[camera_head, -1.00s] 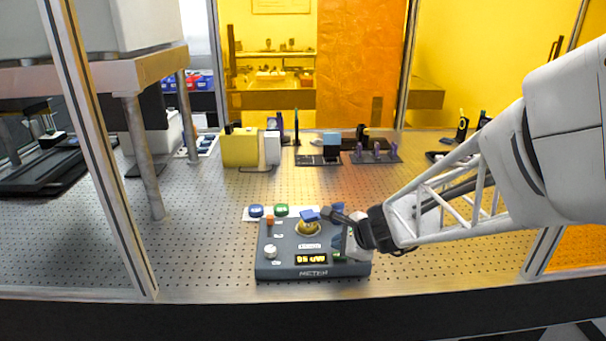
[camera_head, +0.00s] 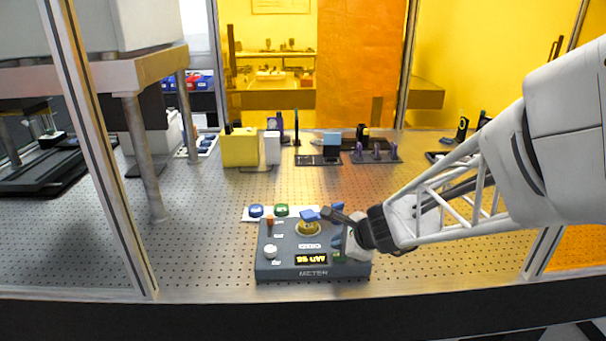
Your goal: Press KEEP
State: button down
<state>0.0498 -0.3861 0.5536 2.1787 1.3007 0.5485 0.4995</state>
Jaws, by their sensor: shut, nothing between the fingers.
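A dark grey meter box (camera_head: 290,273) marked METER stands near the front of the perforated bench. Its top carries a lit yellow display (camera_head: 311,259), a white knob (camera_head: 270,251), an orange-topped part (camera_head: 270,222) and a round gold seat (camera_head: 308,229) with a blue piece (camera_head: 310,215) on it. A green button (camera_head: 338,256) shows at its right, partly beside my arm's end. The small labels are too blurred to read, so I cannot tell which control is KEEP. My gripper (camera_head: 328,211) is shut and empty, its tips close to the right of the blue piece; contact cannot be told.
A blue cap (camera_head: 256,211) and a green cap (camera_head: 281,210) sit on a white plate behind the box. A yellow block (camera_head: 239,148) and dark racks (camera_head: 376,156) stand farther back. Frame posts flank the opening. Bench left of the box is clear.

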jog(key=shift+f, duration=0.9)
dwell(1.5)
jog(key=shift+r, duration=0.85)
jog(key=shift+r, duration=0.1)
jog(key=shift+r, duration=2.4)
